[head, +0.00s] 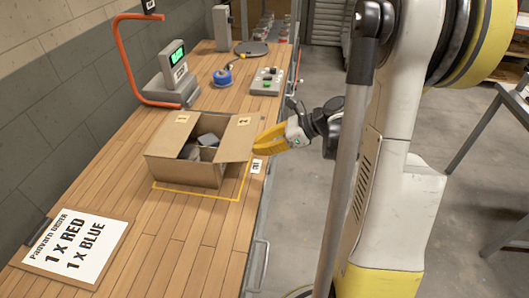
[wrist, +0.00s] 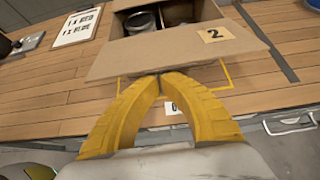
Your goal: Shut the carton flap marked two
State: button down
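The cardboard carton (head: 185,172) stands on the wooden bench, its top open, with grey can-like items inside. The flap marked 2 (head: 238,138) is on the carton's right side and stands open, leaning outward. In the wrist view that flap (wrist: 165,52) spans the upper middle, its label at its right end. The flap marked 1 (head: 185,128) is at the carton's far left side. My yellow gripper (head: 262,136) is just outside flap two. In the wrist view its fingertips (wrist: 160,74) meet, with nothing seen between them, close to the flap's outer edge; I cannot tell whether they touch it.
A yellow outline (head: 196,193) marks the bench around the carton. An order sign (head: 76,247) lies at the near left. A scale (head: 172,75) with an orange frame, a blue tape roll (head: 222,77) and a button box (head: 267,81) stand farther back. Bare bench lies in front of the carton.

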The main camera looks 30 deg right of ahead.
jog(key=shift+w+r, duration=0.15)
jog(key=shift+r, duration=0.25)
jog(key=shift+r, duration=0.1)
